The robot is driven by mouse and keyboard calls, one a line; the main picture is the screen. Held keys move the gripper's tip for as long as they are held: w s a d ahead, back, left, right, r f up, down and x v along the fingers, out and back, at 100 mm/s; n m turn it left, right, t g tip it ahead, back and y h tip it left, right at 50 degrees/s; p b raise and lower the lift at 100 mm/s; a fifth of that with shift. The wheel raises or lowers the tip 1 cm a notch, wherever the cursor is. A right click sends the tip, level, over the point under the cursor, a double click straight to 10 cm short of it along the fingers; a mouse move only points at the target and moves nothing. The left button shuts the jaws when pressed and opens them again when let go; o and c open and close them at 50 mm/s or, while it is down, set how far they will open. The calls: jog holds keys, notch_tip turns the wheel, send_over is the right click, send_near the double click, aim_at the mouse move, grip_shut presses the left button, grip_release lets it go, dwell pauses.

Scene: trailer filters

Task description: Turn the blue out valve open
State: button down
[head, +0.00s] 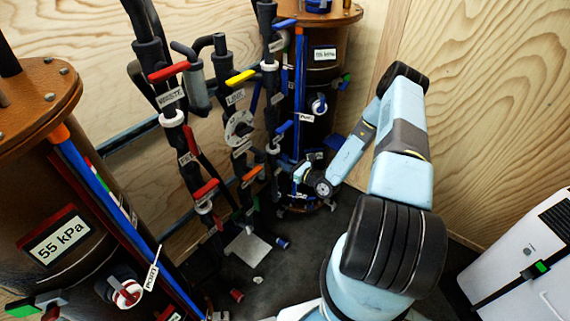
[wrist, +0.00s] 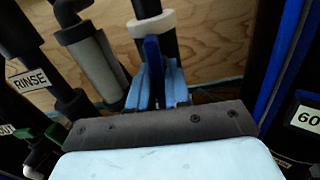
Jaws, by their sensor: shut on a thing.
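A dark blue valve handle (wrist: 152,50) hangs below a white collar (wrist: 152,25) on a black pipe in the wrist view. The light blue fingers of my gripper (wrist: 155,80) are shut on the handle, one on each side. In the head view, my gripper (head: 299,173) reaches in from the right at the lower part of the pipework, beside the right brown tank. The handle in the jaws is too small to make out there, and I cannot read a label for it.
Black pipes with a red handle (head: 169,72), a yellow handle (head: 240,77) and other coloured handles stand close to the left of my gripper. A brown tank (head: 38,180) marked 55 kPa is at far left. A white case (head: 535,262) stands at right.

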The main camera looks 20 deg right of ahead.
jog(key=shift+s+f+n, duration=0.1)
jog(key=shift+f+n, duration=0.05)
jog(key=shift+n, duration=0.25)
jog(key=c, duration=1.2)
grip_release()
jog(key=shift+o, duration=0.2)
jog(key=v, duration=1.3)
jog(key=shift+s+d, duration=0.25)
jog(key=shift+s, duration=0.05)
